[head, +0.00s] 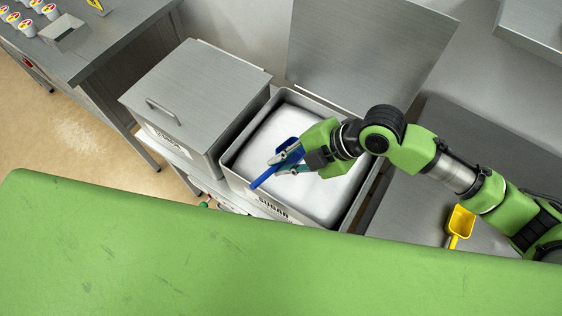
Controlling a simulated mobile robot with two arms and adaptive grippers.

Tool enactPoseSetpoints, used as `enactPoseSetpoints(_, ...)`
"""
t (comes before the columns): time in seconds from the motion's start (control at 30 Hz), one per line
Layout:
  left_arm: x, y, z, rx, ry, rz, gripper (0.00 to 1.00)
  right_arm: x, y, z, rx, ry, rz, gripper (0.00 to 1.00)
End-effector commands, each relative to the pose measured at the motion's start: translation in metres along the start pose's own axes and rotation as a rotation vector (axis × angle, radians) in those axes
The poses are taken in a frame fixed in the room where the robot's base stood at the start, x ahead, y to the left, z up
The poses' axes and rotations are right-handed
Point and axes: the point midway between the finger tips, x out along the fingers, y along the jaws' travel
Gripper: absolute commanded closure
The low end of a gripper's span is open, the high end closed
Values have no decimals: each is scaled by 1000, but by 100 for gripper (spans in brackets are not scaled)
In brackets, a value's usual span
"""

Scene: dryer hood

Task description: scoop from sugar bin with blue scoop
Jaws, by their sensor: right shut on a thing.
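The sugar bin (228,172) stands open in the middle of the head view, filled with white sugar (325,200). Its metal lid (365,50) is raised behind it. My right gripper (287,165) is over the bin and shut on the blue scoop (264,177). The scoop's handle points down and left toward the bin's front rim, and part of the scoop is hidden by the fingers. I cannot tell whether the scoop touches the sugar or holds any. My left gripper is not in view.
A closed metal bin (195,85) with a handle stands left of the sugar bin. A yellow scoop (460,225) lies on the metal surface (400,205) at the right. A metal table (110,30) with several small labelled items is at the upper left.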

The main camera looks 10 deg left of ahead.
Motion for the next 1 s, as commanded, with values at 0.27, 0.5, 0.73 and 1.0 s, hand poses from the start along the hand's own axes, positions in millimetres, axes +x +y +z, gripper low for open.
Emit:
enactPoseSetpoints(0.27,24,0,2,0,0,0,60,14,-10,15,42,52,1,100)
enactPoseSetpoints(0.5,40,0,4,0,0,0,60,22,-16,24,72,93,0,100)
enactPoseSetpoints(0.73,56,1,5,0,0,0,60,29,-20,33,101,133,2,100)
enactPoseSetpoints(1.0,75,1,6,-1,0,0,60,37,-27,42,131,174,0,100)
